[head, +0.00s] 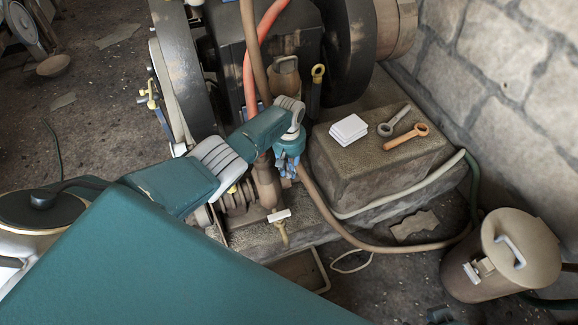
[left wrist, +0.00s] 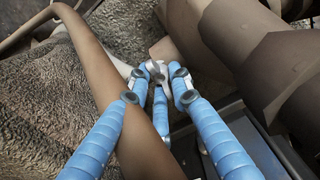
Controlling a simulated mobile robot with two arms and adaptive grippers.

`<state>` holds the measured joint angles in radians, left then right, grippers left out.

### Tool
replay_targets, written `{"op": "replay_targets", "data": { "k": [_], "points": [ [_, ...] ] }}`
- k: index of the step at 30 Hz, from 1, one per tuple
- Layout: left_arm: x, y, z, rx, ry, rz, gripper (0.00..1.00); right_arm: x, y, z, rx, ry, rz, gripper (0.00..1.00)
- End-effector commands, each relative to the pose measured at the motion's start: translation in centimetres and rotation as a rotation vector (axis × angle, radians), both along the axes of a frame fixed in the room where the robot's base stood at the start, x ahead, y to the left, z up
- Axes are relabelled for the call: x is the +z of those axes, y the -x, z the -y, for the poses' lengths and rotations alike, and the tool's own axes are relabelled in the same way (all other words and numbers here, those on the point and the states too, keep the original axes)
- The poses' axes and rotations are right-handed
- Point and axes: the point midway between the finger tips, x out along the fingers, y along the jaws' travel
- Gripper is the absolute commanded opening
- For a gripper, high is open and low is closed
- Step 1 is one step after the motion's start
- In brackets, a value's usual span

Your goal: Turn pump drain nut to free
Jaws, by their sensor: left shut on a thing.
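My left gripper (head: 288,172) points down beside the brown pump body (head: 266,182) at the engine's base. Its blue fingers show large in the left wrist view (left wrist: 160,74), closed together around a small pale grey metal piece. This piece seems to be the pump drain nut (left wrist: 157,68), mostly covered by the fingertips. In the head view the nut is hidden behind the gripper. I cannot tell how far it is turned. My right gripper is not in view.
A brown hose (head: 324,211) runs close by the left fingers and crosses the left wrist view (left wrist: 98,70). A stone block (head: 350,173) carries a white stack (head: 348,130) and two wrenches (head: 406,137). A white-handled valve (head: 280,217) stands nearby. A lidded can (head: 490,270) stands right.

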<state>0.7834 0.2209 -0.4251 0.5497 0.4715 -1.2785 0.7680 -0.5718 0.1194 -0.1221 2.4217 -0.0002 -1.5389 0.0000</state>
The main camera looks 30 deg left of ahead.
Motion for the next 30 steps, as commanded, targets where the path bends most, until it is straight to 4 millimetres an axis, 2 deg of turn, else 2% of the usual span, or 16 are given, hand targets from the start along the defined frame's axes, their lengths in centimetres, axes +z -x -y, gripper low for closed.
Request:
{"op": "replay_targets", "data": {
  "k": [1, 9, 23, 24, 26, 27, 30],
  "points": [
    [0.2, 0.0, -0.6, 0.026, -0.009, 0.0, 0.0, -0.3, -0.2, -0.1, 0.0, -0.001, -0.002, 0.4],
    [0.1, 0.0, -0.6, 0.103, -0.01, -0.001, 0.0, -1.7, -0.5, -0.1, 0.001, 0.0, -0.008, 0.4],
    [0.0, 0.1, -0.7, 0.118, -0.012, -0.002, 0.0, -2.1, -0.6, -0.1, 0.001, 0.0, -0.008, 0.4],
    [0.0, 0.1, -0.7, 0.118, -0.013, -0.003, 0.22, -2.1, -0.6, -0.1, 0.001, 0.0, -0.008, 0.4],
    [0.0, 0.1, -0.7, 0.118, -0.013, -0.003, 0.34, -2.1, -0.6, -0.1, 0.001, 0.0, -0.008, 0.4],
    [0.0, 0.1, -0.7, 0.117, -0.012, -0.003, 0.37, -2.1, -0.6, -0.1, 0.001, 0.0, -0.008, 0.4],
    [0.0, 0.2, -0.7, 0.117, -0.013, -0.004, 0.37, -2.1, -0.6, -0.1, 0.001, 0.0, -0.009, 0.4]
  ]
}}
